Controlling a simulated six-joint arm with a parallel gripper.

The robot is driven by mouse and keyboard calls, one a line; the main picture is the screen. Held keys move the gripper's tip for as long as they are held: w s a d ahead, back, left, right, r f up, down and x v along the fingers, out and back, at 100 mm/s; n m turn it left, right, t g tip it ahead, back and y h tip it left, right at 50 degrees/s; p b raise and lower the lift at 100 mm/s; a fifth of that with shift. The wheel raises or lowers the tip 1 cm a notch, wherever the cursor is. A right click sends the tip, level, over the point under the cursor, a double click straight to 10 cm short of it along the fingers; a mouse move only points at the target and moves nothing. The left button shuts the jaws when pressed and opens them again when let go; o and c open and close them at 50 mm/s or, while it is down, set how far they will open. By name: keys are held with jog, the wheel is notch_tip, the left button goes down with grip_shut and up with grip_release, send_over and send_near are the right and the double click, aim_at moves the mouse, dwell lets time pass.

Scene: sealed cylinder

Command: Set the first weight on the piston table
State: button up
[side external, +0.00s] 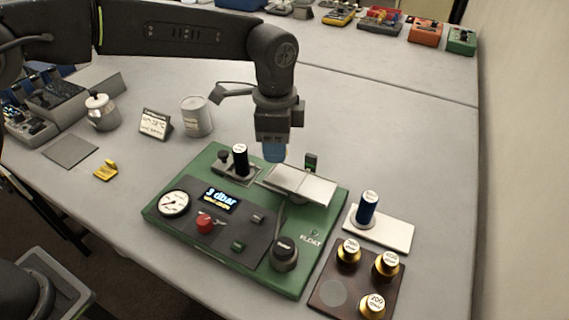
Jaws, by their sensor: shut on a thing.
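My gripper (274,152) points down above the green board (165,210), just behind a flat silver plate (305,187). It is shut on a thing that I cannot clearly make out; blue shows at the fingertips. The silver plate is raised over the board and looks bare; it may be the piston table. Brass weights with white labelled tops stand on a dark tray (322,270) at the lower right: one at the back left (348,252), one at the right (386,264), one at the front (372,306). A grey round spot at the tray's front left is bare.
The board carries a gauge (174,204), a lit display reading about 3 dbar (220,200), a red knob (204,224) and a black upright cylinder (240,160). A dark blue cylinder (367,208) stands on a white plate (395,232).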

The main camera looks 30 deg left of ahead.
aim_at(284, 176)
jog(key=shift+d+f, duration=0.45)
jog(key=shift+d, duration=0.3)
jog(key=shift+f, duration=2)
jog(key=shift+f, duration=0.2)
jog(key=o, duration=1)
jog(key=shift+c, duration=0.2)
notch_tip(284, 176, up, 12)
jog(key=shift+r, duration=0.2)
